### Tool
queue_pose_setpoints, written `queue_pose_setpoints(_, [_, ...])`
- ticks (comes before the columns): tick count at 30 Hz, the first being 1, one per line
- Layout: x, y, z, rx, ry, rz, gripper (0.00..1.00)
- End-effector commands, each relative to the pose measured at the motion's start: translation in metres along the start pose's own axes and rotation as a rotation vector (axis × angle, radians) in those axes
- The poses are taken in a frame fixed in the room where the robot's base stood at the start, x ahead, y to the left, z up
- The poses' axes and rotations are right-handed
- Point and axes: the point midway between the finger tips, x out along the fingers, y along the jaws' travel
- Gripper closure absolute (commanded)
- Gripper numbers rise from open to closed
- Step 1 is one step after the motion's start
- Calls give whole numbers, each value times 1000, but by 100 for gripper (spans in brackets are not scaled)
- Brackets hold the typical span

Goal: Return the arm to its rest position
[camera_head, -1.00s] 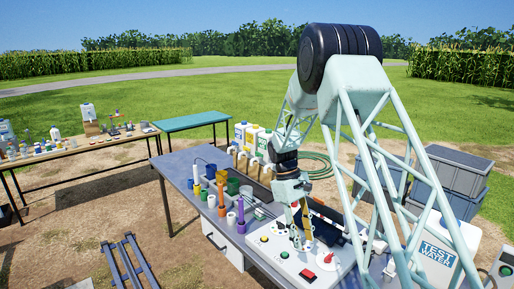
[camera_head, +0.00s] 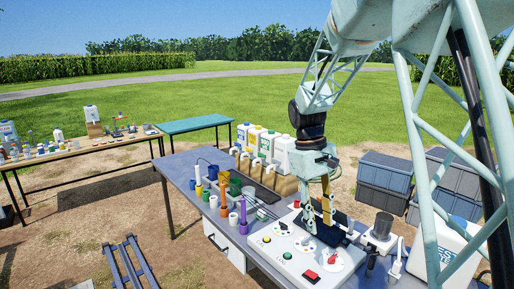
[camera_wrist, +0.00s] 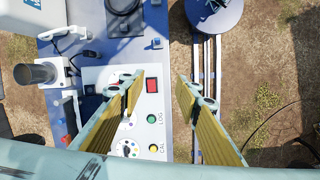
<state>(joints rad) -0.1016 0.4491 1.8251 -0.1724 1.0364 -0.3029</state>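My pale green arm (camera_head: 325,75) reaches down from the upper right in the head view, over the work table. My gripper (camera_head: 318,220) points down above the right part of the table, near the white control panel (camera_head: 288,258). In the wrist view my gripper (camera_wrist: 158,88) has its two yellow-padded fingers spread wide apart, with nothing between them. The panel (camera_wrist: 103,77) lies below the fingers, with a red button (camera_wrist: 152,85), a green LOG button (camera_wrist: 152,115) and a yellow CAL button (camera_wrist: 153,148).
Orange and purple tools and cups (camera_head: 223,196) stand left of the gripper on the table (camera_head: 185,172). White jugs (camera_head: 284,150) line its back. A metal cup (camera_head: 381,231) stands to the right, beside a white tank (camera_head: 452,245). Grey crates (camera_head: 384,185) are behind. Open air surrounds the arm.

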Motion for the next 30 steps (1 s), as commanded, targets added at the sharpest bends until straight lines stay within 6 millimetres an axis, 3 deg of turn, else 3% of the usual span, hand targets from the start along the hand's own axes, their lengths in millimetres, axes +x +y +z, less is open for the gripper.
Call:
queue_pose_setpoints(14, [-40,-17,62,83,80,3,69])
queue_pose_setpoints(30, [-69,-43,134,176,169,2,69])
